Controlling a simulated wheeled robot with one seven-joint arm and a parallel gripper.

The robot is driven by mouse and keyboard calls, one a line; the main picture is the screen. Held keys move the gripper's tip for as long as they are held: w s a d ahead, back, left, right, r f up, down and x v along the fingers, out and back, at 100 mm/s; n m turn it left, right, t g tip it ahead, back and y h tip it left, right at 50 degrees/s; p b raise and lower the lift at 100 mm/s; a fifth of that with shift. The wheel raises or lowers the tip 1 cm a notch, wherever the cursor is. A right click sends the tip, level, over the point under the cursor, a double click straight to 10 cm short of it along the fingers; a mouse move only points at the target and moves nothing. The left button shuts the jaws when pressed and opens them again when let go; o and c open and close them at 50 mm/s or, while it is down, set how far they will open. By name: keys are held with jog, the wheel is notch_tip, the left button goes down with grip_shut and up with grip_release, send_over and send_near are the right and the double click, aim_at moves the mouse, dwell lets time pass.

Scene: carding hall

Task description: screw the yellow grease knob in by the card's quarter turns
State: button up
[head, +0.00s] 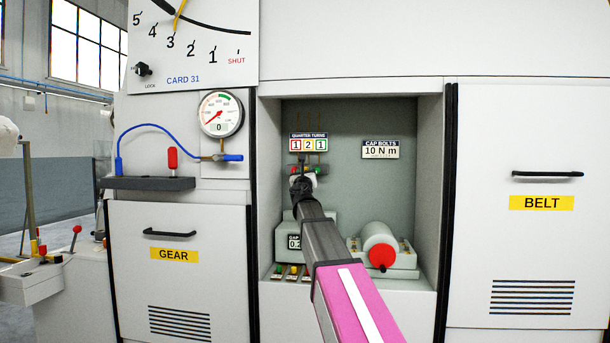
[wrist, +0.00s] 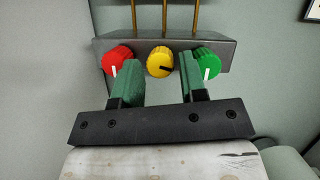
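In the wrist view, the yellow grease knob (wrist: 160,62) sits on a dark grey block between a red knob (wrist: 117,59) and a green knob (wrist: 207,63). Its black mark points right and slightly up. The white marks on the other two point down. My gripper (wrist: 160,74) is open, its green pads to the left and right of the yellow knob with gaps showing; I cannot tell how far the tips reach along it. In the head view, the quarter turns card (head: 308,143) reads 1, 2, 1. My gripper (head: 301,186) hides the yellow knob there.
The knobs are inside a recess (head: 350,190) with side walls. A white roller with a red end (head: 381,256) stands at its lower right. A cap bolts sign (head: 380,149) reads 10 N m. A gauge (head: 221,114) is outside, left.

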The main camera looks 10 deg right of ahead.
jog(key=c, duration=0.7)
jog(key=shift+o, duration=0.2)
jog(key=shift+m, duration=0.6)
jog(key=shift+a+m+g+h, duration=0.15)
jog(key=shift+m+g+h, duration=0.3)
jog(key=shift+m+h, duration=1.05)
jog(key=shift+a+m+g+h, duration=0.1)
jog(key=shift+m+g+h, duration=0.5)
jog(key=shift+m, duration=1.6)
jog(key=shift+m, duration=0.4)
jog(key=o, duration=0.7)
jog(key=shift+c, duration=0.2)
